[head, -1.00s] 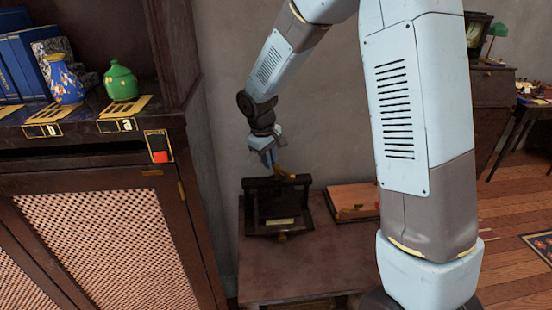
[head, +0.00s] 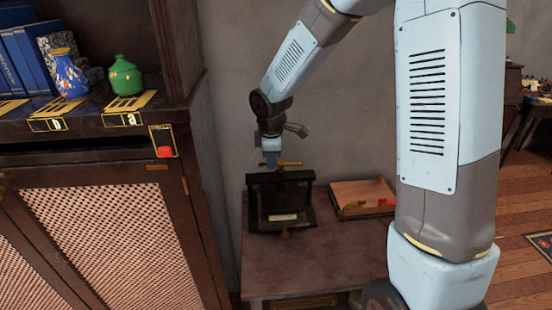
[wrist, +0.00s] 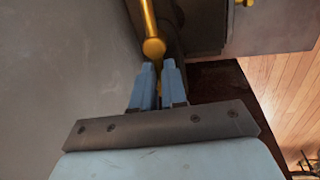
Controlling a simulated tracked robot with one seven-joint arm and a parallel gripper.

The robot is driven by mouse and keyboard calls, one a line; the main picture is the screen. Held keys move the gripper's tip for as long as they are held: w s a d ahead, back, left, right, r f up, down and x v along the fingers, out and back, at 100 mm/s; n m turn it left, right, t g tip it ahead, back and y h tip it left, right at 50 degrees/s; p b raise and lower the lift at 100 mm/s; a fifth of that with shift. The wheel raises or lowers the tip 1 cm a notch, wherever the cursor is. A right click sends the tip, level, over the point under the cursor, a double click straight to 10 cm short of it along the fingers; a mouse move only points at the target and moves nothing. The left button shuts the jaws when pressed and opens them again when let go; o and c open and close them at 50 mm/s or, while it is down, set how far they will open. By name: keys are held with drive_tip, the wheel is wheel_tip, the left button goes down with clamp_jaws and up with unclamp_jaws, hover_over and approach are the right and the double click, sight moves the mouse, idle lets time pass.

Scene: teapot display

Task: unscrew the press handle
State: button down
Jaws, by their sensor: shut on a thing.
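The press (head: 282,205) is a dark frame standing upright on the small table. Its brass handle (head: 291,164) lies across the top as a bar with a knob at its right end. My gripper (head: 270,164) points down at the handle's left part, and its fingers partly hide that end. In the wrist view the two blue fingers (wrist: 159,68) are close together at the ball end of the brass handle (wrist: 154,47). They are shut on the handle, though the exact contact is hard to see.
The small table (head: 305,265) carries the press and a wooden board (head: 358,195) with red pieces to its right. A dark cabinet (head: 115,150) stands close on the left, holding a blue vase (head: 70,78) and a green vase (head: 125,77). The wall is behind the press.

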drive_tip(key=shift+s+d+f+n, duration=0.1)
drive_tip(key=shift+d+n, duration=0.05)
drive_tip(key=shift+n, duration=0.25)
drive_tip(key=c, duration=1.2)
unclamp_jaws()
drive_tip(key=s+r, duration=0.1)
drive_tip(key=r, duration=0.8)
drive_tip(key=s+r, duration=0.1)
drive_tip(key=r, duration=0.3)
drive_tip(key=shift+s+r, duration=0.25)
drive_tip(key=shift+s, duration=0.05)
